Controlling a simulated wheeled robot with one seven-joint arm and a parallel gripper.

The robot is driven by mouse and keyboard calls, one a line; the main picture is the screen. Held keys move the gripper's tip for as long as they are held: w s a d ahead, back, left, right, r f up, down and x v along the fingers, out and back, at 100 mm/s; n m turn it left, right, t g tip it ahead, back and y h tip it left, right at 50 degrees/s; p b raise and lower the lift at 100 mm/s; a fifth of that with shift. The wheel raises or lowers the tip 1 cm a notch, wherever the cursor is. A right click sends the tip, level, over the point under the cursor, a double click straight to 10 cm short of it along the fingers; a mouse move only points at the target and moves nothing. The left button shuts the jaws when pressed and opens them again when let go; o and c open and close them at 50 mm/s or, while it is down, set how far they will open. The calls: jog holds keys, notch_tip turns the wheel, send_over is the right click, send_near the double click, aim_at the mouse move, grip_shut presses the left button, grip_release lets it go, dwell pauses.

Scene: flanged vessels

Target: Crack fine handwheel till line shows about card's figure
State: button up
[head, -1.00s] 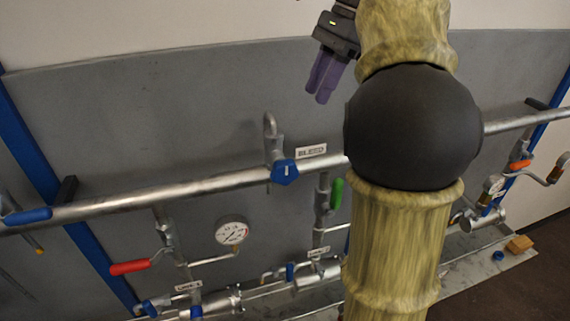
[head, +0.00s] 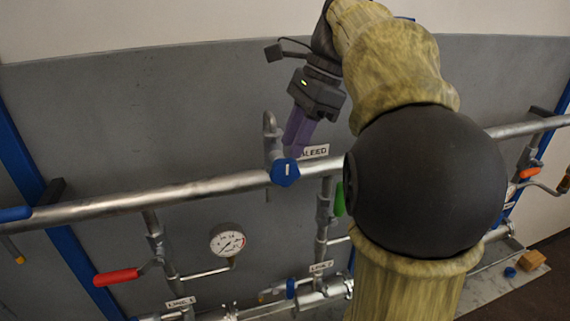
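The blue handwheel (head: 285,173) sits on the front of the horizontal pipe, just left of the BLEED label (head: 315,151). A bent metal tube rises above it. My gripper (head: 296,153) hangs just above the handwheel, its purple fingers pointing down and covering part of the label. The fingers overlap in this view, so I cannot tell their gap or whether they touch the handwheel. A round white gauge (head: 227,240) sits below left of the handwheel; its needle reading is too small to tell. I see no card with a figure.
A red lever (head: 116,277) is at lower left and a green handle (head: 339,199) hangs right of the handwheel, close to my arm. The LINE 1 (head: 181,302) and LINE 2 (head: 321,267) labels are below. A wooden block (head: 532,259) lies at lower right.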

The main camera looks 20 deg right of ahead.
aim_at(286, 159)
jog(key=x, duration=0.5)
grip_shut()
